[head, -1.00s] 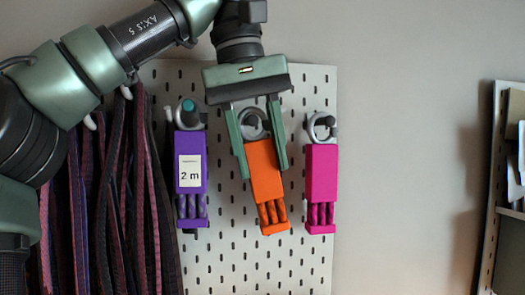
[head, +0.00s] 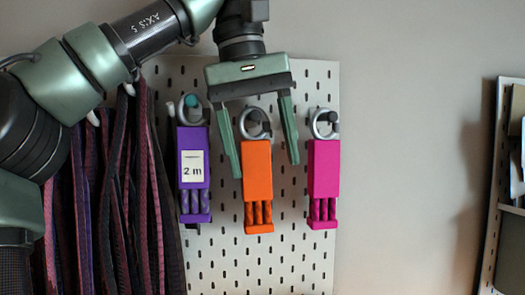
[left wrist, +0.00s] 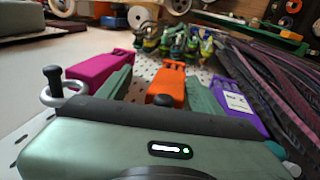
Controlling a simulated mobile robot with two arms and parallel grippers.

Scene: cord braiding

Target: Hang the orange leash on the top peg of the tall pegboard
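The orange leash (head: 257,170) hangs upright on the tall pegboard (head: 260,275), its metal ring (head: 243,122) around a dark peg near the top. It hangs between the purple and pink leashes. My left gripper (head: 265,170) is open, one finger on each side of the orange leash, with gaps visible. In the left wrist view the orange leash (left wrist: 168,82) lies between the two green fingers. My right gripper is in neither view.
A purple leash (head: 193,155) labelled 2 m hangs to the left, a pink leash (head: 323,170) to the right, both close to my fingers. Dark striped cords (head: 110,200) hang further left. A shelf (head: 510,210) stands at far right.

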